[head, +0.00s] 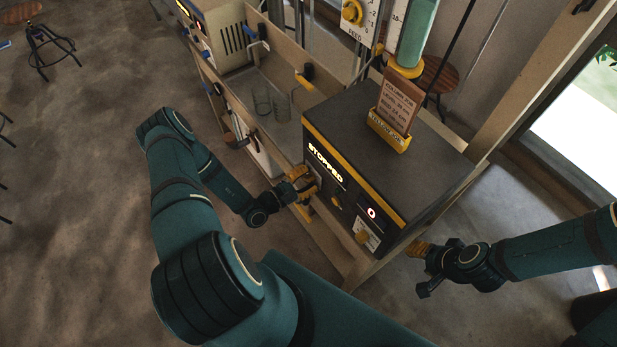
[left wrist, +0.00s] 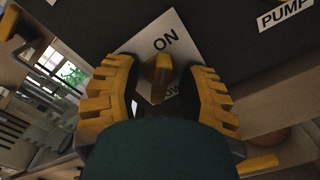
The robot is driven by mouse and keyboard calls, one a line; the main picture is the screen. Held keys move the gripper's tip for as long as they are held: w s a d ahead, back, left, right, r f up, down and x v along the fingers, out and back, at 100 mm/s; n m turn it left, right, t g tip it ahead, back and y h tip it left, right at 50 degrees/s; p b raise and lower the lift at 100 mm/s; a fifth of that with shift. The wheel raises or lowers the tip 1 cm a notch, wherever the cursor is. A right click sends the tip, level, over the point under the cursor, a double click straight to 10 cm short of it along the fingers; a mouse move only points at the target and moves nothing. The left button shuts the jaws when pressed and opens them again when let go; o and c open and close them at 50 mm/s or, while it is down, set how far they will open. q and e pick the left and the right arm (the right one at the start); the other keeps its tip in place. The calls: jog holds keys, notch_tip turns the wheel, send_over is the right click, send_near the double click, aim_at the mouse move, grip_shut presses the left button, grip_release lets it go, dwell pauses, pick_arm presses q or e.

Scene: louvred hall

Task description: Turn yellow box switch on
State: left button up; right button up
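The box (head: 345,112) has a dark grey top, a yellow edge and a lit "STOPPED" display (head: 326,162) on its dark front. My left gripper (head: 301,184) is at the left part of this front, below the display, and hides the switch in the head view. In the left wrist view, a yellow switch lever (left wrist: 161,72) stands on a white plate (left wrist: 150,45) marked "ON". The left gripper (left wrist: 160,88) has its fingers apart, one each side of the lever, with gaps visible. My right gripper (head: 420,250) is right of the box; its opening is unclear.
A sign in a yellow holder (head: 388,132) stands on top. Glass jars (head: 272,103) stand on the bench behind. Floor at the left is open.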

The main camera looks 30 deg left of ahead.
pick_arm(q)
jog(key=shift+s, duration=0.1)
jog(key=v, duration=0.7)
jog(key=shift+p, duration=0.4)
